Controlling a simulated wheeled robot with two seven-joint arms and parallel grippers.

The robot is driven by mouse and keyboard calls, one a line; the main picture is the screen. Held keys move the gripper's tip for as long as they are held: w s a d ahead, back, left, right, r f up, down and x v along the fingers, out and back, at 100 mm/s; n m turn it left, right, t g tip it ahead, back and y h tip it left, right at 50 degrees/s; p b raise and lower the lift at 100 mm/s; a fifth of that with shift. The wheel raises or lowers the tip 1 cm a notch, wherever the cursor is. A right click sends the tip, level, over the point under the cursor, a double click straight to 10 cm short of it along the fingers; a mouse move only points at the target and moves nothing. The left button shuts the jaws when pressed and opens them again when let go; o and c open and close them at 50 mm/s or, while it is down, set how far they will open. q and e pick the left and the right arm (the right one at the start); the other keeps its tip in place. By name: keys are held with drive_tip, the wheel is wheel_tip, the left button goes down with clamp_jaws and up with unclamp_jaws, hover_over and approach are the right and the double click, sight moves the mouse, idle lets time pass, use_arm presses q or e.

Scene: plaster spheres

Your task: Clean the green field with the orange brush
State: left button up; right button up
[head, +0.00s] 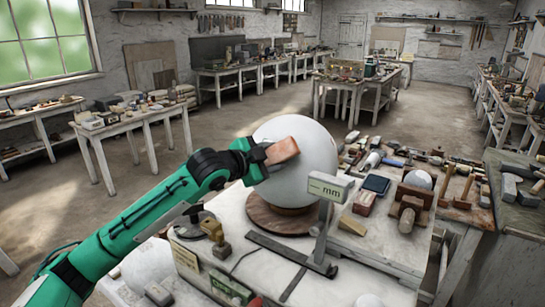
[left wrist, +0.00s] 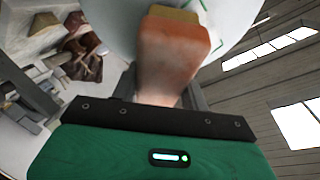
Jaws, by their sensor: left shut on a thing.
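A large white plaster sphere (head: 312,165) sits on a round brown wooden base (head: 280,217) on the worktable. My left gripper (head: 262,157) is shut on the orange brush (head: 284,151), in front of the left side of the sphere. In the left wrist view the brush (left wrist: 172,55) points away from the gripper, its tan tip (left wrist: 174,13) at the sphere's surface (left wrist: 232,22); I cannot tell whether it touches. The green field is not clearly seen; only a faint greenish trace shows beside the brush tip. My right gripper is out of view.
A gauge marked "mm" (head: 330,187) stands just right of the sphere's base. Mallets, blocks and other tools crowd the table's right side. A metal straightedge (head: 278,248) lies in front of the base. Other workbenches (head: 138,121) stand farther back, with open floor between.

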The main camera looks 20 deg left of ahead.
use_arm(q)
drive_tip(key=shift+s+a+f, duration=0.25)
drive_tip(key=shift+s+a, duration=0.25)
drive_tip(key=shift+a, duration=0.05)
drive_tip(key=shift+s+a, duration=0.25)
drive_tip(key=shift+s, duration=0.15)
drive_tip(key=shift+w+d, duration=0.1)
drive_tip(key=shift+w, duration=0.15)
drive_tip(key=shift+w+f+p, duration=0.25)
drive_tip(key=shift+w+p, duration=0.05)
drive_tip(key=shift+w, duration=0.2)
drive_tip(key=shift+s+a+f, duration=0.2)
drive_tip(key=shift+a+f, duration=0.1)
drive_tip(key=shift+a, duration=0.2)
drive_tip(key=shift+s+a+f, duration=0.15)
drive_tip(key=shift+a+f, duration=0.15)
drive_tip(key=shift+a, duration=0.15)
